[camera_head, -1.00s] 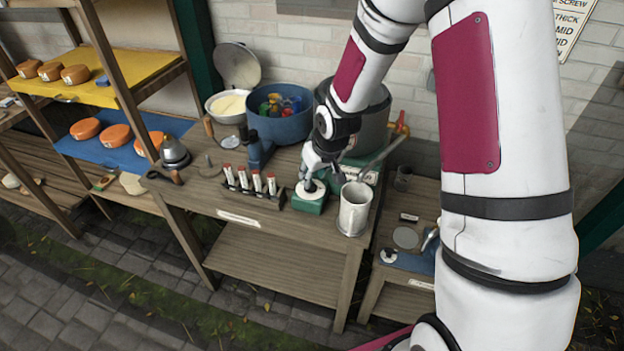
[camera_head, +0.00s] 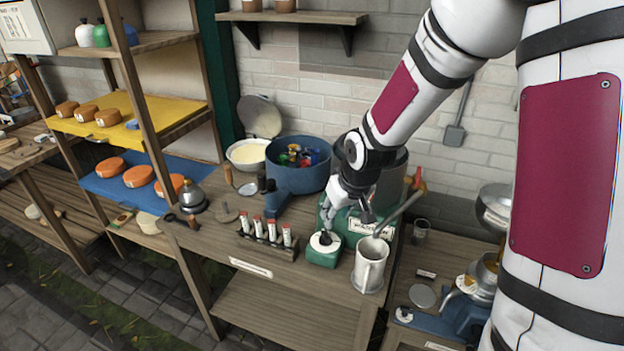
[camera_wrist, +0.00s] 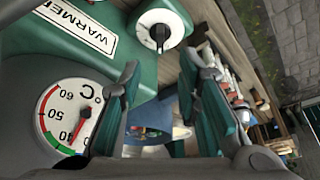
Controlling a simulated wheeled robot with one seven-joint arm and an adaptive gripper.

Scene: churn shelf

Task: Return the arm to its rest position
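My gripper (camera_head: 347,214) hangs close above the warmer's green control box (camera_head: 322,257) on the wooden bench. In the wrist view its two teal fingers (camera_wrist: 166,85) stand apart with nothing held between them. The white dial with a black knob (camera_wrist: 160,30) lies beyond the fingertips, clear of them. The green warmer (camera_head: 350,222) carries a "WARMER" label, and its round °C gauge (camera_wrist: 70,115) shows at the lower left of the wrist view. My arm comes down from the upper right.
A metal jug (camera_head: 370,265) stands close right of the control box. A rack of red-capped tubes (camera_head: 266,240) is to the left. A blue pot (camera_head: 298,178) and a grey pot (camera_head: 392,180) stand behind. Shelves with orange cheeses (camera_head: 138,176) are at left.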

